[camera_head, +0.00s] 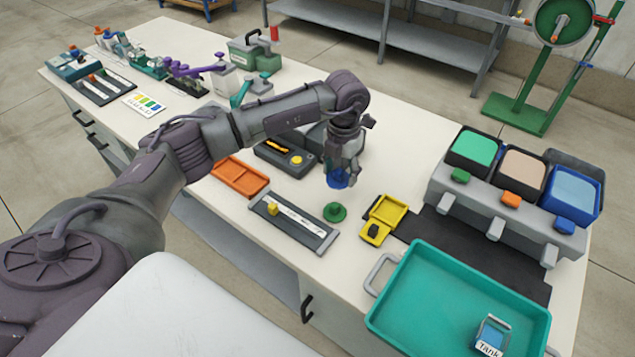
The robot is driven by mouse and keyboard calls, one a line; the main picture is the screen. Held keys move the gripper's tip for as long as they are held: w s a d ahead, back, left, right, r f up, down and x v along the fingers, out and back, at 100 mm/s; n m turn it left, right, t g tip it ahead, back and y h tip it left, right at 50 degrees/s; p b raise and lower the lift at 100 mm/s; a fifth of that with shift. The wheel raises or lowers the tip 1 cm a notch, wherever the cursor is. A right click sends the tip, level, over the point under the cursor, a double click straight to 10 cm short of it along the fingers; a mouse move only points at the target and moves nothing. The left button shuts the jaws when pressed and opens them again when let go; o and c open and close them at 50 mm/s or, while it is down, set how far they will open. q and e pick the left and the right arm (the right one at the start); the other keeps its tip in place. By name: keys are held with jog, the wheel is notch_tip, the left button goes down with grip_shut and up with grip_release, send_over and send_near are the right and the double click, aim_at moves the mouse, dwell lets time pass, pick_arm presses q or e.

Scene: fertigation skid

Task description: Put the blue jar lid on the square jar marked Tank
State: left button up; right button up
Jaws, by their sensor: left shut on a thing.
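My left gripper (343,172) reaches over the middle of the bench, pointing down. It is shut on the blue jar lid (338,179), which shows between and below the fingertips. I cannot tell whether the lid touches the bench top. The square jar marked Tank (491,336) stands in the teal tray (395,318) at the lower right. Its label faces me and bluish contents show inside its frame. The gripper is well apart from the jar, behind and left of it. My right gripper is not in view.
A green knobbed lid (335,212) and a yellow tray (388,211) lie near the gripper. An orange tray (240,177) and a grey slide panel (293,222) are left. A grey rack (500,208) with coloured bins stands right, behind the teal tray.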

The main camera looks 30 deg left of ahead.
pick_arm(q)
jog(key=w+d+r, duration=0.1)
jog(key=d+r, duration=0.3)
jog(key=shift+w+r, duration=0.3)
jog(key=shift+r, duration=0.05)
jog(key=shift+d+p, duration=0.1)
jog(key=shift+p, duration=0.2)
